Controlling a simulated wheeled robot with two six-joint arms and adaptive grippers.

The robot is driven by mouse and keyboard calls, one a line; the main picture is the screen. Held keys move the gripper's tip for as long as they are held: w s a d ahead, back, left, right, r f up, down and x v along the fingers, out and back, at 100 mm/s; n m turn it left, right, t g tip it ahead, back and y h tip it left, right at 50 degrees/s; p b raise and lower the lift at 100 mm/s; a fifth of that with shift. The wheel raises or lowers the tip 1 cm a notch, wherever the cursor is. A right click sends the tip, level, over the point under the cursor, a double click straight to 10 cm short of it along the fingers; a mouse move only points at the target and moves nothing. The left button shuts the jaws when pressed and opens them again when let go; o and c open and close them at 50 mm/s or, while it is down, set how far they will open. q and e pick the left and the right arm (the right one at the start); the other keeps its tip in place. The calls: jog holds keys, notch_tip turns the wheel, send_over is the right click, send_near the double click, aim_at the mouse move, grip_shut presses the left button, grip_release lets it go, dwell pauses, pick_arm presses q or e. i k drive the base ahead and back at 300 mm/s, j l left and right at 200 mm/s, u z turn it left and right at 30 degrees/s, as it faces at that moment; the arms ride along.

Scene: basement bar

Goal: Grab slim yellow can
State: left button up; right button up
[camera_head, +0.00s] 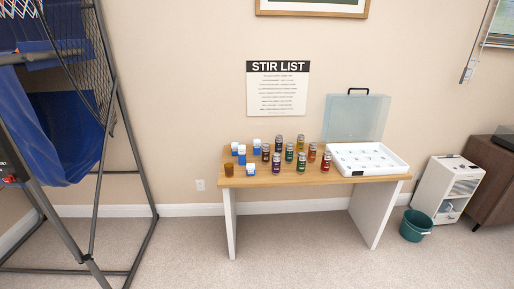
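Several small cans and jars stand upright on a wooden table (345,178) against the far wall. A slim yellow-amber item (301,144) shows at the back of the group, partly hidden by darker ones in front; it is too small to tell for sure that it is a can. Dark, green and red items (312,153) stand around it. Blue-and-white items (241,157) and a brown one (229,169) stand at the left end. Neither of my grippers is in view.
A white tray case (397,168) with a raised clear lid (356,117) sits at the table's right end. A teal bin (416,225) and white cabinet (447,187) stand to the right. An arcade frame (122,140) fills the left. Carpet before the table is clear.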

aim_at(300, 142)
jog(key=i+l+u, duration=0.1)
jog(key=l, duration=0.3)
jog(key=i+l+u, duration=0.15)
jog(key=l, duration=0.3)
jog(key=i+l+u, duration=0.1)
jog(key=l, duration=0.35)
jog(key=i+l+u, duration=0.1)
jog(key=l, duration=0.35)
jog(key=i, duration=0.1)
